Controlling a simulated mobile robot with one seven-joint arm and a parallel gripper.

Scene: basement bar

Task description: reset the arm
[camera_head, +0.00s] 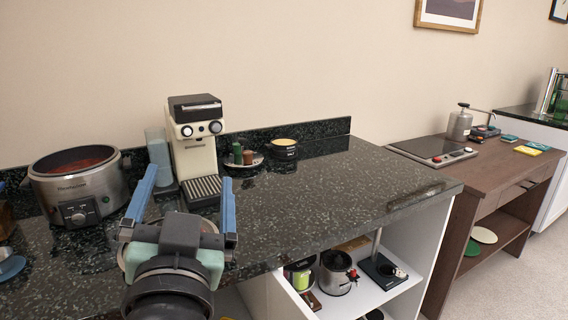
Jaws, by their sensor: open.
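My gripper (184,188) is at the lower left of the head view, with its two blue fingers spread wide apart. It is open, and I see nothing held between the fingers. It appears over the dark speckled counter (300,205), in front of the cream coffee machine (194,150). The gripper body and wrist hide part of the counter's front edge and a round item behind them. How high the gripper is above the counter is hard to tell.
The counter's right half is clear. A brown table (480,175) stands right.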

